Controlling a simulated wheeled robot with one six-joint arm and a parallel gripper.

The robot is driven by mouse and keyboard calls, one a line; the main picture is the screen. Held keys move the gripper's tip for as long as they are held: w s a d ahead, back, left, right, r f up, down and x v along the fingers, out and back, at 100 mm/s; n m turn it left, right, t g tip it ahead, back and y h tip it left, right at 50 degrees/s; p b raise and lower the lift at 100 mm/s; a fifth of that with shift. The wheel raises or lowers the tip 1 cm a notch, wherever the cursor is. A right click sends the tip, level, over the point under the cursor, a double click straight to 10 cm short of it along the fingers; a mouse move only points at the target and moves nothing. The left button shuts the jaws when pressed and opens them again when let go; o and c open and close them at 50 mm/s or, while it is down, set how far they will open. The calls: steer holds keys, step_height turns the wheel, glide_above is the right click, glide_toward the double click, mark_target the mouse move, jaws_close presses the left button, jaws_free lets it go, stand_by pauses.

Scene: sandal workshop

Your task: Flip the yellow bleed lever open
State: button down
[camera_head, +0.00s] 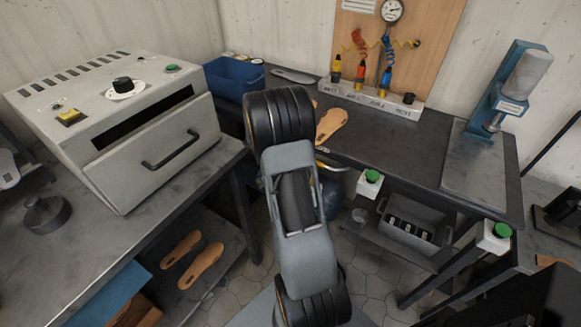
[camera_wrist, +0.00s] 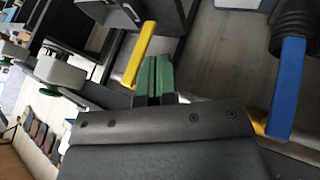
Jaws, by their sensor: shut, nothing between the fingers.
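A yellow lever (camera_wrist: 139,54) shows in the wrist view as a slanted bar just above and left of my fingertips. My gripper (camera_wrist: 156,62) has green fingers that lie together, with nothing held between them. The lever and fingertips look close; I cannot tell whether they touch. In the head view my arm covers the gripper, and a small yellow piece (camera_head: 322,163) shows just right of the arm below the bench edge; I cannot tell whether it is the same lever.
A blue bar (camera_wrist: 287,88) stands right of my gripper in the wrist view. In the head view, a dark bench (camera_head: 425,138) runs behind my arm, with a green-button box (camera_head: 371,182) at its front. A grey oven (camera_head: 125,120) stands at left.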

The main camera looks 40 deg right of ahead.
steer(key=shift+x, duration=2.75)
steer(key=shift+a+f+b, duration=0.1)
steer(key=shift+f+b, duration=0.05)
steer(key=shift+b, duration=0.15)
